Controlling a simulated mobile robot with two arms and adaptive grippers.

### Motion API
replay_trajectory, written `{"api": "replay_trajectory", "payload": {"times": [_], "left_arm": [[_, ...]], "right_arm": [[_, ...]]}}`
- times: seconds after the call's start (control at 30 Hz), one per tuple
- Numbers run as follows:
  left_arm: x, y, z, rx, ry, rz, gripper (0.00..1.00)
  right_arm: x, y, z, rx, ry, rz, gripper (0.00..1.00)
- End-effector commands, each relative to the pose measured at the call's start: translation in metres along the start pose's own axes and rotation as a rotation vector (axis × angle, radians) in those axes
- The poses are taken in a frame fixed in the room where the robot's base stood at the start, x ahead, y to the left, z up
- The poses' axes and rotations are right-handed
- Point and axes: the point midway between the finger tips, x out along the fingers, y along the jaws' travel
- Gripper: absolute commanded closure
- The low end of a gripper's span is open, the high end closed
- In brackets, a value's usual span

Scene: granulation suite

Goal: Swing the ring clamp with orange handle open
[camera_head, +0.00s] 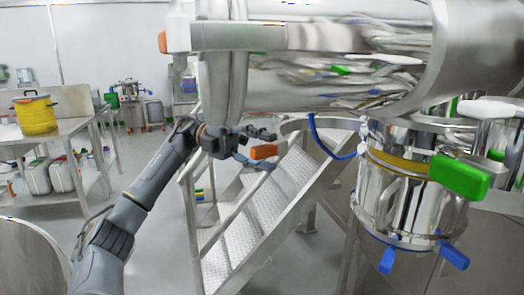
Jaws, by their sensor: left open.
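The orange handle (264,151) shows at the middle of the head view, between the fingertips of my left gripper (259,148). The gripper is open, with one finger above the handle and one below; I cannot tell whether they touch it. A curved metal band (296,124) runs from near the handle right toward the top of the steel vessel (385,195). The join between band and handle is partly hidden by the gripper. A second orange piece (162,42) shows at the upper left on a metal fitting. My right gripper is not in view.
A large steel cylinder (330,75) hangs above. A green handle (460,177), blue handles (388,261) and a blue hose (325,143) are at the right. Metal stairs (262,205) stand behind the gripper. A bench (62,130) with a yellow pot (36,114) is at the left.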

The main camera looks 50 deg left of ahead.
Motion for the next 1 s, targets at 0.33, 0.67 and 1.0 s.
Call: {"api": "replay_trajectory", "payload": {"times": [0.33, 0.67, 1.0], "left_arm": [[-0.03, -0.001, 0.001, 0.0, -0.004, -0.001, 0.55], [-0.07, 0.0, 0.001, 0.002, -0.002, -0.002, 0.55], [-0.076, 0.001, 0.0, 0.0, -0.001, 0.0, 0.55]], "right_arm": [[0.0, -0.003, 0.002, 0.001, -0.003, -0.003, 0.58], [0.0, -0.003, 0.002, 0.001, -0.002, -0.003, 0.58], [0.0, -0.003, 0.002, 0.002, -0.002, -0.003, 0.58]]}}
